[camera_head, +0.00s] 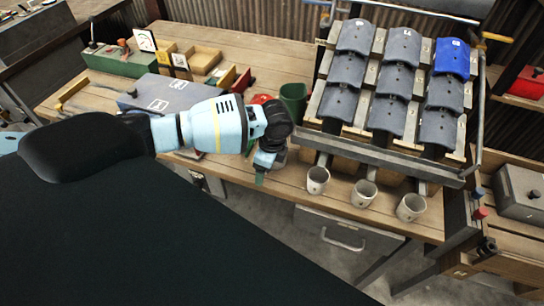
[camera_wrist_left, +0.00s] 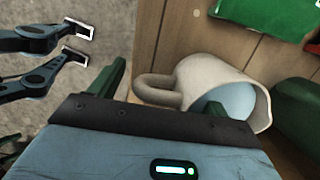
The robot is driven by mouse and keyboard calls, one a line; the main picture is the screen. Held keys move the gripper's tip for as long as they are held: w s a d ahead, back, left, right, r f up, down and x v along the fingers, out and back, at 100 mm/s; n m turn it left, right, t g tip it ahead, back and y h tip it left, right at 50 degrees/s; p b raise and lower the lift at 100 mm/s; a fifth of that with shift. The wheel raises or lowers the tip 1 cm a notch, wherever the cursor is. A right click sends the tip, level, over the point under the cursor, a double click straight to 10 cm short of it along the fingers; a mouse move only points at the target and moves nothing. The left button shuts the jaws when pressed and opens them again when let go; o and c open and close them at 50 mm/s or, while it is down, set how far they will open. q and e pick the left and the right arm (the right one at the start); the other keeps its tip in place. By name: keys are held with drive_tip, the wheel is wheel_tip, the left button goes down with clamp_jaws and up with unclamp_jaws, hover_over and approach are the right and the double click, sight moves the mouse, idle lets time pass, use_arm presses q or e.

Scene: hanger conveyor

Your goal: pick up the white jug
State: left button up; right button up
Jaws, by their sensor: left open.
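The white jug (camera_wrist_left: 222,76) is off-white with a pale blue inside and a looped handle (camera_wrist_left: 156,90). In the left wrist view it is close ahead of my left gripper (camera_wrist_left: 165,93). The gripper is open, with its green fingers apart. The handle shows between them, and the right finger overlaps the jug's body. Contact cannot be told. In the head view my left gripper (camera_head: 261,178) points down at the table's front edge and largely hides the jug. A dark jointed gripper, apparently my right gripper (camera_wrist_left: 80,44), shows in the left wrist view with its tips apart, above the floor.
Three pale mugs (camera_head: 317,180) stand in a row along the table's front edge, below a rack of dark curved pieces (camera_head: 396,81). A dark green container (camera_head: 293,98) stands behind my left gripper. A grey case (camera_head: 170,93) and small wooden trays (camera_head: 203,60) lie farther left.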

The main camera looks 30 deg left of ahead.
use_arm(q)
drive_tip(key=c, duration=1.3)
drive_tip(key=shift+r, duration=0.1)
drive_tip(key=shift+c, duration=1)
use_arm(e)
drive_tip(key=shift+w+r, duration=0.1)
use_arm(q)
drive_tip(key=shift+w+r, duration=0.1)
drive_tip(key=shift+r, duration=0.25)
drive_tip(key=r, duration=0.1)
drive_tip(key=s+r, duration=0.1)
drive_tip(key=r, duration=0.1)
drive_tip(key=shift+a, duration=0.2)
drive_tip(key=s+a, duration=0.2)
drive_tip(key=s, duration=0.5)
drive_tip(key=s+a+r+p, duration=0.1)
drive_tip(key=s+a, duration=0.1)
drive_tip(key=s, duration=0.5)
drive_tip(key=shift+s+a, duration=0.15)
drive_tip(key=shift+a, duration=0.2)
use_arm(e)
drive_tip(key=shift+w+r, duration=0.65)
drive_tip(key=shift+r, duration=0.3)
use_arm(q)
drive_tip(key=shift+r, duration=0.15)
use_arm(e)
drive_tip(key=shift+d, duration=0.1)
